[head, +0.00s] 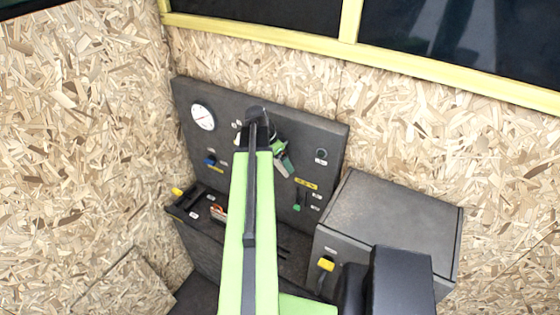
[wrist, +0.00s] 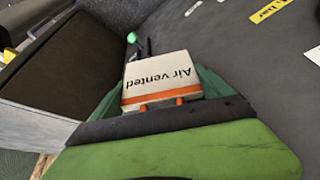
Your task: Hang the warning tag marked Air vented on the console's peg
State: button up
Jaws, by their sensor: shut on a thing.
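The white tag marked Air vented (wrist: 158,78) shows in the wrist view, its lettering upside down and an orange band at its near edge. My gripper (wrist: 160,95) is shut on it, with green jaw parts on both sides. In the head view my gripper (head: 284,162) is in front of the dark upright panel of the console (head: 262,178), and my arm covers part of the panel. I cannot make out which fitting is the peg.
A gauge (head: 203,117), a blue knob (head: 210,161) and a green-tipped lever (head: 297,200) are on the panel. Small orange-and-white items (head: 218,213) lie on the lower console, left of my arm.

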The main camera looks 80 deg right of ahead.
jog(key=shift+s+d+f, duration=0.1)
jog(key=shift+s+d, duration=0.15)
jog(key=shift+d, duration=0.1)
jog(key=o, duration=1.3)
jog(key=shift+c, duration=0.2)
jog(key=w+a+r+p, duration=0.1)
jog(key=w+a+p, duration=0.1)
jog(key=w+a, duration=0.7)
jog(key=shift+a, duration=0.35)
